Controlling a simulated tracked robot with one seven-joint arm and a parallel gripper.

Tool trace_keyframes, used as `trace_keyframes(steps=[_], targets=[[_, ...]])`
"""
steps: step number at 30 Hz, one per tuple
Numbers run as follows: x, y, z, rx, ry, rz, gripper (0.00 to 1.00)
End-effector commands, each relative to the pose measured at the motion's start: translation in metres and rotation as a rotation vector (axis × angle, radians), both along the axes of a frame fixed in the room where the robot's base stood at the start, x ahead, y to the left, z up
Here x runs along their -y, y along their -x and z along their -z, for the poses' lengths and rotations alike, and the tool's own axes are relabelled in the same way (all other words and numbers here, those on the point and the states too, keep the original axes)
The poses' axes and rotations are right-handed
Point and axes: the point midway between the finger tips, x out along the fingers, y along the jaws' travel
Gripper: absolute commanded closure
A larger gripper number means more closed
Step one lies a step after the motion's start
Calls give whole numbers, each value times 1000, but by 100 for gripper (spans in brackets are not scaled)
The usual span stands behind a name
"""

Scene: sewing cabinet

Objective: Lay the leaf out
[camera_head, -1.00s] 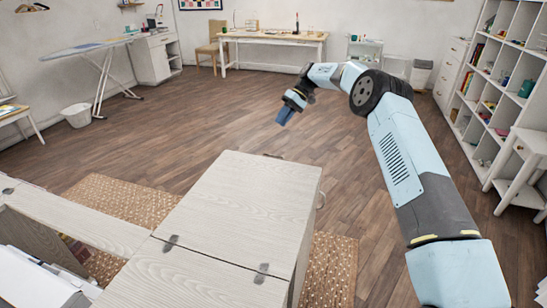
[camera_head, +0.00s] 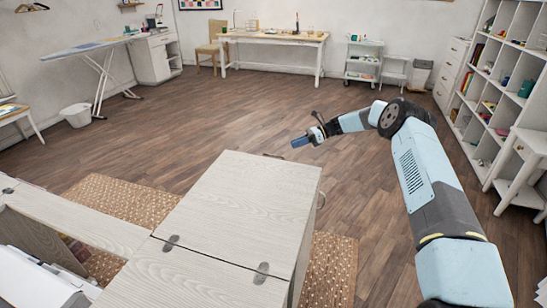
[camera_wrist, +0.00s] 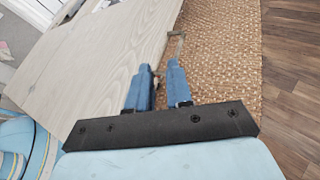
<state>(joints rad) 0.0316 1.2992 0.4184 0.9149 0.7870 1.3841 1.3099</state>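The pale wood-grain leaf (camera_head: 240,200) lies flat in the head view, at the far side of the sewing cabinet's top (camera_head: 185,280). A seam with two dark hinges (camera_head: 262,270) joins them. Pale wood (camera_wrist: 105,60) and a metal loop (camera_wrist: 178,44) show past the fingertips; contact cannot be told there.
A woven rug (camera_head: 335,262) lies under the cabinet. A wooden side panel (camera_head: 75,215) extends left, with white sheets (camera_head: 35,275) below. The wooden floor (camera_head: 240,110) beyond is clear. Shelves (camera_head: 500,100) and a small white stand (camera_head: 525,165) are at the right.

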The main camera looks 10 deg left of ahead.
Motion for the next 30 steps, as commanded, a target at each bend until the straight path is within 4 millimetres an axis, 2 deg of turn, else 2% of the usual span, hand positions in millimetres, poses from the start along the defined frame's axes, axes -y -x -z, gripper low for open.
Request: trace_keyframes(steps=[3,9,13,17,23,30], targets=[[11,-3,15,-228,27,129,80],[24,-9,33,-550,57,289,80],[29,-11,40,-669,65,344,80],[28,-11,42,-711,68,361,80],[8,-7,46,-714,68,359,80],[-32,2,56,-712,70,359,80]])
